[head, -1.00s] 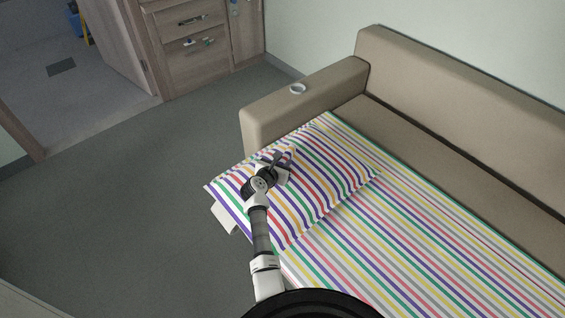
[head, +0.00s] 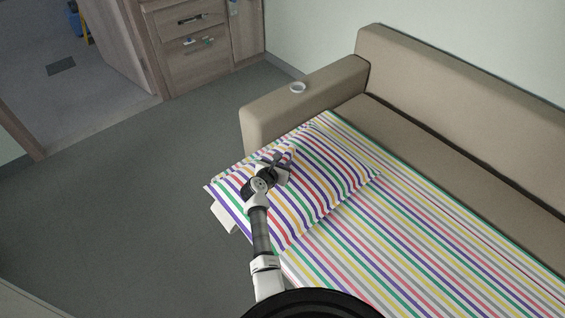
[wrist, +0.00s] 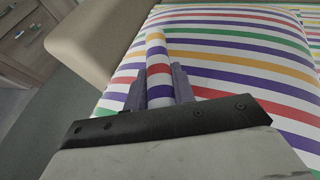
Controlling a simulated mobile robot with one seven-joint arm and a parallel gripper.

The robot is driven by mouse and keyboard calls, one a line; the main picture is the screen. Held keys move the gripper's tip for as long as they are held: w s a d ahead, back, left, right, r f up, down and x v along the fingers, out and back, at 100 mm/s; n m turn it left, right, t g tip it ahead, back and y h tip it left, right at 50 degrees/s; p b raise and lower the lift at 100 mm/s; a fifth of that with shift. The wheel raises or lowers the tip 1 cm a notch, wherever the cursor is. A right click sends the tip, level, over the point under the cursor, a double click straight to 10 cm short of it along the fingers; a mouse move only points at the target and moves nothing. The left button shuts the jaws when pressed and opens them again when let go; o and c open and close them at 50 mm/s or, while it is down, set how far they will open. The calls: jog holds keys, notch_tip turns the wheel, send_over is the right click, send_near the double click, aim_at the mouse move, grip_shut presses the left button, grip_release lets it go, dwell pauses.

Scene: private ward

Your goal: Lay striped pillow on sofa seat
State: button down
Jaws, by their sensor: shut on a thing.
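The striped pillow (head: 325,168) lies at the armrest end of the sofa seat, over a sheet (head: 420,240) with the same kind of stripes. My gripper (head: 283,160) is over the pillow's left part in the head view. In the wrist view my gripper (wrist: 160,82) is shut on a raised fold of the striped pillow (wrist: 230,50), which sticks up between the two fingers. The sofa seat (head: 395,128) shows bare along the backrest. The pillow's underside is hidden, so I cannot tell how fully it rests on the seat.
The sofa armrest (head: 300,105) stands just behind the pillow, with a small white ring-shaped object (head: 298,88) on top. The backrest (head: 455,115) runs along the right. A wooden drawer cabinet (head: 195,65) stands at the back. The floor (head: 120,200) to the left is clear.

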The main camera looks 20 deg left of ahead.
dwell(0.3)
jog(key=shift+f+b, duration=1.15)
jog(key=shift+f, duration=0.55)
jog(key=c, duration=1.1)
grip_release()
jog(key=shift+c, duration=0.2)
jog(key=shift+o, duration=0.3)
jog(key=shift+f, duration=0.15)
jog(key=shift+s, duration=0.1)
jog(key=v, duration=1.3)
jog(key=shift+s+r, duration=0.2)
jog(key=shift+s, duration=0.1)
